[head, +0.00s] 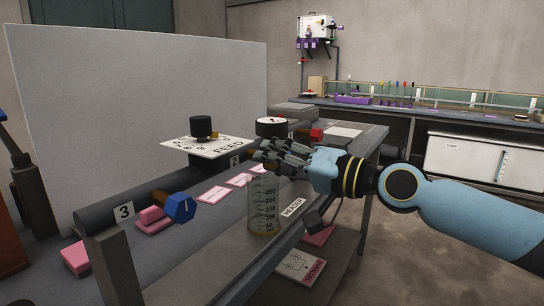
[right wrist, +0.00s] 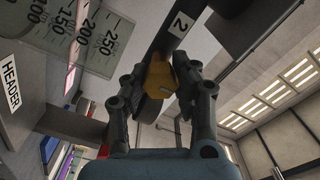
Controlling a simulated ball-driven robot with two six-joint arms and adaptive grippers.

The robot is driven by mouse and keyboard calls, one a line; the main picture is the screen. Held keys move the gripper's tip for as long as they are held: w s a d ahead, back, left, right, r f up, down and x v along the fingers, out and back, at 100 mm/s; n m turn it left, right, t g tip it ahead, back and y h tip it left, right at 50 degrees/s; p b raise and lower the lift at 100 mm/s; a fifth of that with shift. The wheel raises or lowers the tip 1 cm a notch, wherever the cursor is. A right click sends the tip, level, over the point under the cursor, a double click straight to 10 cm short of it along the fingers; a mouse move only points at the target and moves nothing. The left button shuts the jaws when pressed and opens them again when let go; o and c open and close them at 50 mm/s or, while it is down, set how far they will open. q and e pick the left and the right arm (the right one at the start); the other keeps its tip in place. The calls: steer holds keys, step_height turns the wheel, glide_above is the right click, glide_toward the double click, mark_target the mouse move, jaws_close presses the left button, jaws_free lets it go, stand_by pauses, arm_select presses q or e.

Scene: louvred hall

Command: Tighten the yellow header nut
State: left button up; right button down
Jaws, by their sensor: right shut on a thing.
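The yellow header nut (right wrist: 158,76) sits between the two fingers of my right gripper (right wrist: 162,84) in the right wrist view. The fingers are shut on its sides. A HEADER label (head: 293,207) lies on the bench front below. My left gripper is not in view.
A clear graduated cylinder (head: 262,212) stands just below my right gripper. A blue nut (head: 182,208) is on the pipe marked 3. Pink blocks (head: 154,219) lie at left.

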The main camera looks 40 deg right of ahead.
steer(key=c, duration=1)
jaws_free()
steer(key=shift+s, duration=0.1)
steer(key=p+v, duration=0.1)
steer(key=v, duration=0.6)
steer(key=shift+w, duration=0.25)
